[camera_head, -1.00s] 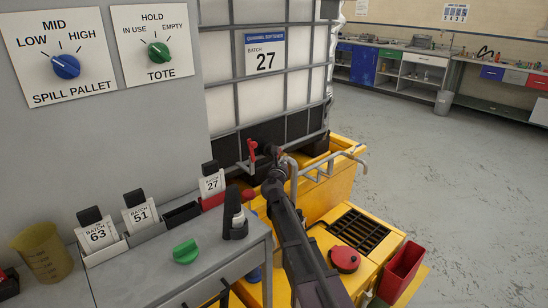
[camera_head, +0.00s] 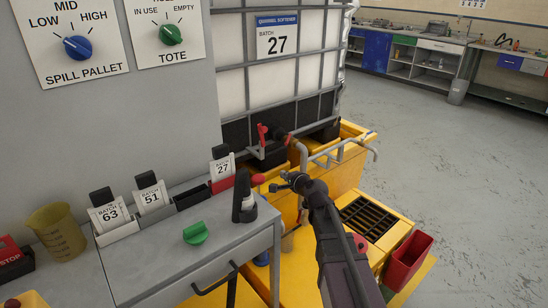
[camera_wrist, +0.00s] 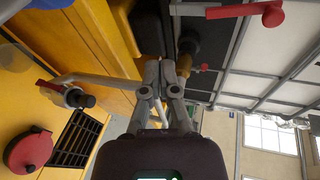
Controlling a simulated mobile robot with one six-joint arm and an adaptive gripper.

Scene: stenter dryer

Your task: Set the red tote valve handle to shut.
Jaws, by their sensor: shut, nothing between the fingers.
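The red tote valve handle (camera_head: 263,134) stands roughly upright on the dark valve at the low front of the white caged tote (camera_head: 287,68). My gripper (camera_head: 285,182) is below it and nearer the camera, apart from it, over the yellow spill pallet. In the wrist view my gripper (camera_wrist: 161,75) has its fingers together, with nothing between them. A red lever (camera_wrist: 240,11), which looks like the valve handle, shows at the top right there, clear of the fingers. A dark fitting with a brassy part (camera_wrist: 186,62) appears just beyond the fingertips.
Grey bent pipes (camera_head: 340,150) rise beside the valve. The yellow pallet has a dark grate (camera_head: 362,217), with a red bin (camera_head: 409,260) alongside. A grey bench (camera_head: 150,262) at left holds batch cards and a green knob (camera_head: 195,233). Open floor lies right.

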